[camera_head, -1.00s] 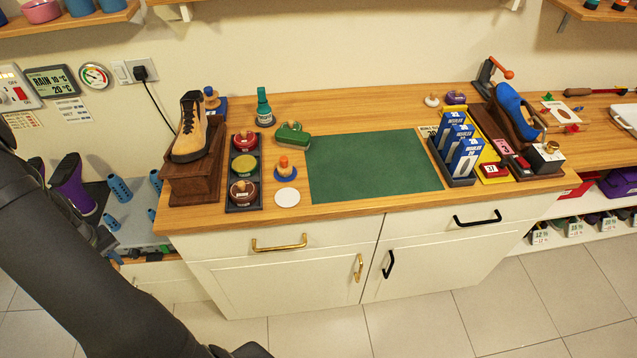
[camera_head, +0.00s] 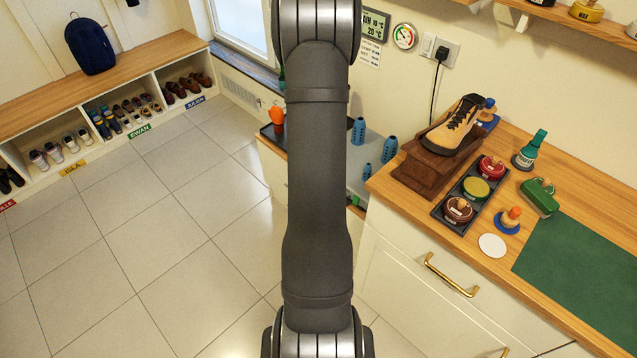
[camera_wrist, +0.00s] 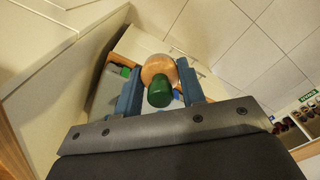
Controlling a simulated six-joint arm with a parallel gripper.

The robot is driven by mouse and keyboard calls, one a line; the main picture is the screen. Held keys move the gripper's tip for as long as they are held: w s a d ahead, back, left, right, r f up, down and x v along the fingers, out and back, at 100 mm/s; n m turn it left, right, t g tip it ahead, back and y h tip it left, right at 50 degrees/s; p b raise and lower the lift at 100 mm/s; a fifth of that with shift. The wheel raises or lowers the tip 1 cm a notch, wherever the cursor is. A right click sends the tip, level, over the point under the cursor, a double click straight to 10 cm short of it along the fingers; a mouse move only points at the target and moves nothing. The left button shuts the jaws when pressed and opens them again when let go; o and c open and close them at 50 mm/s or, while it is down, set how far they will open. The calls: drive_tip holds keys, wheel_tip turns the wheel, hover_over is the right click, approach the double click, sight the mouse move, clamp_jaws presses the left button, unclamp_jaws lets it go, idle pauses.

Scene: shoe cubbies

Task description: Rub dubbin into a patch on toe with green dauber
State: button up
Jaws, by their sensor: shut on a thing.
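My gripper (camera_wrist: 160,86) is shut on the green dauber (camera_wrist: 159,93), which has a green rounded end towards the camera and a round wooden part beyond it. Its dabbing face is hidden. In the head view a tan boot with black laces (camera_head: 457,125) stands on a brown wooden block (camera_head: 430,172). In front of it a dark tray (camera_head: 441,216) holds a red tin (camera_head: 491,171), a yellow-green tin (camera_head: 475,188) and a brown tin (camera_head: 458,211). Which tin holds dubbin cannot be told. My gripper is out of the head view and away from the boot.
A white disc (camera_head: 492,246), an orange-topped dauber on a blue dish (camera_head: 509,219), a green brush (camera_head: 539,198) and a teal bottle (camera_head: 530,151) stand near the tray. A green mat (camera_head: 590,270) lies to the right. The tiled floor (camera_head: 180,250) is open.

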drive_tip(key=w+d+r+m, duration=0.2)
drive_tip(key=w+d+r, duration=0.1)
drive_tip(key=d+r, duration=0.55)
drive_tip(key=w+d+r+m, duration=0.25)
drive_tip(key=d+r, duration=0.25)
drive_tip(key=d, duration=0.6)
drive_tip(key=s+d+r+m, duration=0.1)
drive_tip(key=d+r, duration=0.3)
drive_tip(key=d, duration=0.1)
drive_tip(key=s+d+r+m, duration=0.2)
drive_tip(key=d+r, duration=0.2)
drive_tip(key=d, duration=0.2)
drive_tip(key=s+d+r+m, duration=0.1)
drive_tip(key=s+d+r, duration=0.1)
drive_tip(key=d+r, duration=0.3)
drive_tip(key=shift+s+d+m, duration=0.1)
drive_tip(key=shift+d+m, duration=0.15)
drive_tip(key=shift+d, duration=0.1)
hover_over(476, 187)
wheel_tip(476, 187, down, 7)
drive_tip(key=shift+d+f, duration=0.1)
drive_tip(key=shift+f, duration=3.3)
drive_tip(key=shift+f, duration=0.6)
